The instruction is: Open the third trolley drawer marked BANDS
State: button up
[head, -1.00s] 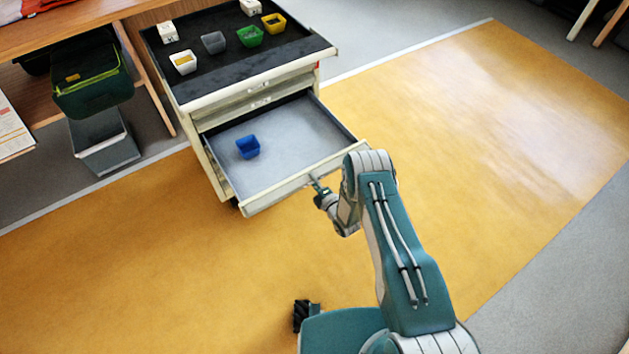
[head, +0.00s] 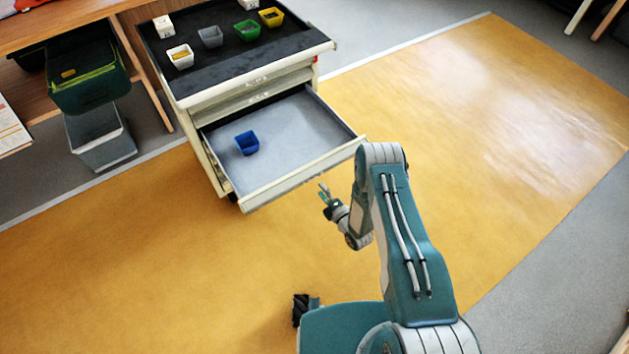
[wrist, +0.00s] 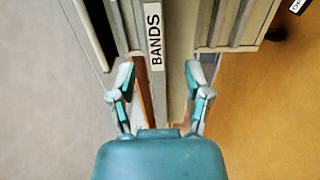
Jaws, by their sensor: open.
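The trolley (head: 212,170) stands at the upper middle of the head view. One drawer (head: 290,128) below the upper fronts is pulled well out, with a blue bin (head: 247,143) inside on its grey floor. In the wrist view a label reading BANDS (wrist: 154,36) is on the drawer front ahead of my gripper. My gripper (head: 324,190) is open and empty, just in front of the open drawer's front edge and apart from it in the head view. In the wrist view its two fingers (wrist: 160,88) are spread either side of the label's line.
Several small bins, white, grey, green and yellow, stand on the trolley's dark top (head: 240,62). A dark green bag (head: 90,85) and a grey bin (head: 100,138) are under the wooden bench at left. The yellow floor (head: 480,130) is clear to the right.

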jog(key=v, duration=0.5)
jog(key=shift+s, duration=0.15)
